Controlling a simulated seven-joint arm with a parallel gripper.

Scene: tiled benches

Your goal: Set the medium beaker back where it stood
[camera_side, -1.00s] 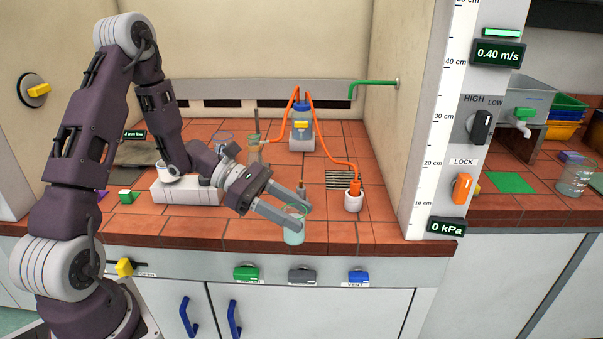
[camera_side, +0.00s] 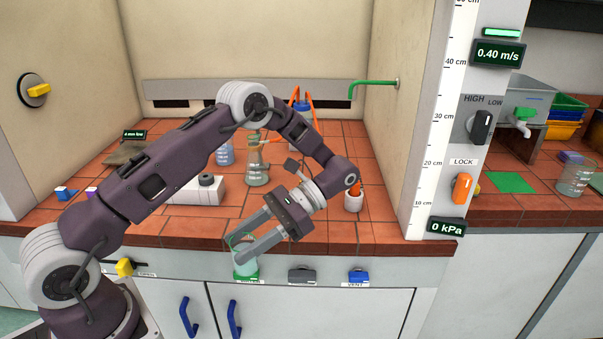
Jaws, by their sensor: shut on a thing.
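My gripper (camera_side: 241,252) is shut on a small clear beaker (camera_side: 244,262) with pale green liquid, presumably the medium beaker. The beaker is held roughly upright, and the fingers hide part of it. In the picture it overlaps the bench's front edge and the green knob on the panel below. I cannot tell its exact height or depth. A beaker with blue liquid (camera_side: 226,155) stands further back, partly behind my arm. A flask (camera_side: 257,173) with brownish liquid stands to its right. No mark of the held beaker's former place is clear.
A white block (camera_side: 208,194) lies left of the flask. Another beaker (camera_side: 575,178) stands on the right bench. The tall wall edge (camera_side: 425,190) separates the benches.

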